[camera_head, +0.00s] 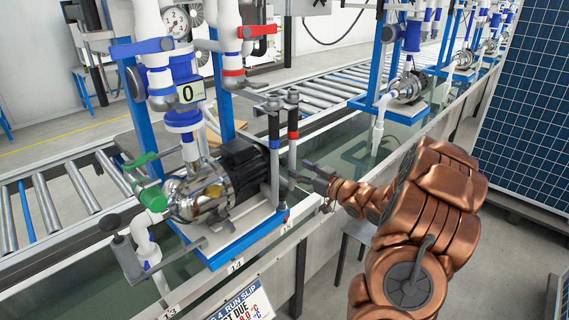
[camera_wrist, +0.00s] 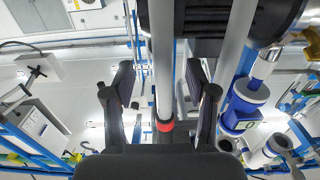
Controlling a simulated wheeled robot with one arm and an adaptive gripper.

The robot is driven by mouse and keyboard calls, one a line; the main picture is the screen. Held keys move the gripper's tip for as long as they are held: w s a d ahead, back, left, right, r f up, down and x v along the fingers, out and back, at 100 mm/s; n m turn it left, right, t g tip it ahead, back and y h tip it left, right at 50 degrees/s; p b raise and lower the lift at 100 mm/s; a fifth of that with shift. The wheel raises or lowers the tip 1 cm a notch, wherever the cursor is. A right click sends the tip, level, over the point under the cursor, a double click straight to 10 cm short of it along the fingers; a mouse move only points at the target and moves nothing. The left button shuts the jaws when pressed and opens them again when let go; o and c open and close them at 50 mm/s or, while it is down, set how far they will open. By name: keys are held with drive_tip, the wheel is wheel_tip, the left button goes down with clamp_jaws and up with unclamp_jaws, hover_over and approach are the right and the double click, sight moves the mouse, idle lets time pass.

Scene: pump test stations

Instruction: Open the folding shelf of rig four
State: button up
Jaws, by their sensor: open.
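My gripper (camera_head: 317,181) is open at the right side of the near pump rig (camera_head: 226,245), close to two upright grey posts. One post (camera_head: 292,135) has a red band, the other (camera_head: 273,140) a dark blue one. In the wrist view my gripper's fingers (camera_wrist: 160,98) stand apart, with the red-banded post (camera_wrist: 163,60) showing between them. I cannot tell whether they touch it. A partly cut-off sign (camera_head: 240,304) below the rig reads "4 RUN SLIP". I cannot clearly make out a folding shelf; my arm hides part of the area right of the rig.
The rig carries a silver pump (camera_head: 197,195), a black motor (camera_head: 247,168) and a green-handled valve (camera_head: 147,190). A roller conveyor (camera_head: 325,88) runs behind. A dark blue panel (camera_head: 530,110) stands at right.

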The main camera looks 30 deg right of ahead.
sight(286, 162)
drive_tip(key=shift+p+x, duration=0.6)
drive_tip(key=shift+x, duration=3.15)
clamp_jaws()
